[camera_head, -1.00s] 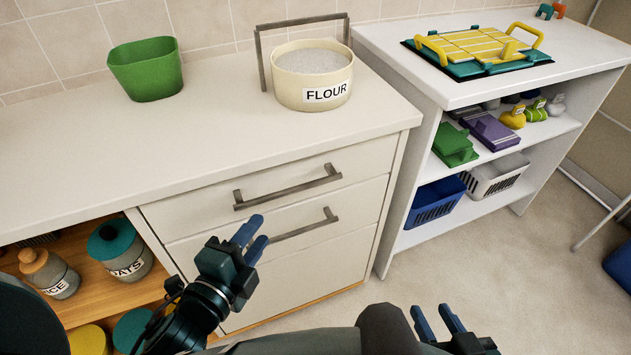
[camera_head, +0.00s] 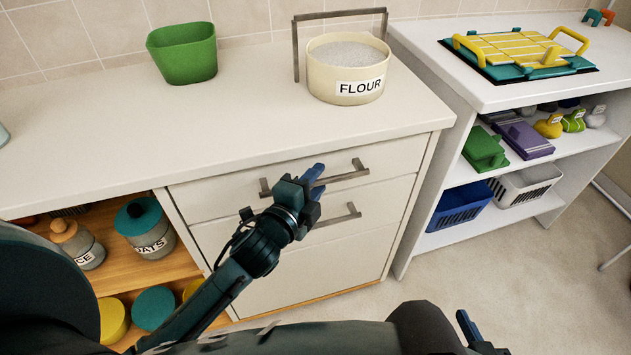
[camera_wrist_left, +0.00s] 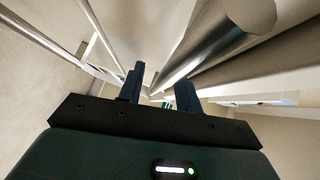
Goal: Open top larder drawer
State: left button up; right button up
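The top larder drawer (camera_head: 218,197) is a cream front under the worktop, flush with the cupboard. Its grey bar handle (camera_head: 347,175) is partly hidden behind my left gripper (camera_head: 314,180), which is at the handle's middle. In the left wrist view, the fingers of my left gripper (camera_wrist_left: 160,90) stand apart. A thick metal bar, the handle (camera_wrist_left: 205,50), runs close above them toward the gap; I cannot tell whether it lies between them. My right gripper (camera_head: 470,328) is at the bottom edge, mostly cut off, with one blue finger showing.
A lower drawer handle (camera_head: 338,217) sits just below. A flour tub (camera_head: 350,85) and a green pot (camera_head: 183,55) stand on the worktop (camera_head: 120,130). An open shelf unit (camera_head: 480,100) is at the right. Jars (camera_head: 150,240) stand in the open cupboard at lower left.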

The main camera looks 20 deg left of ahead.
pick_arm(q)
jog(key=shift+w, duration=0.1)
jog(key=shift+c, duration=0.4)
grip_shut()
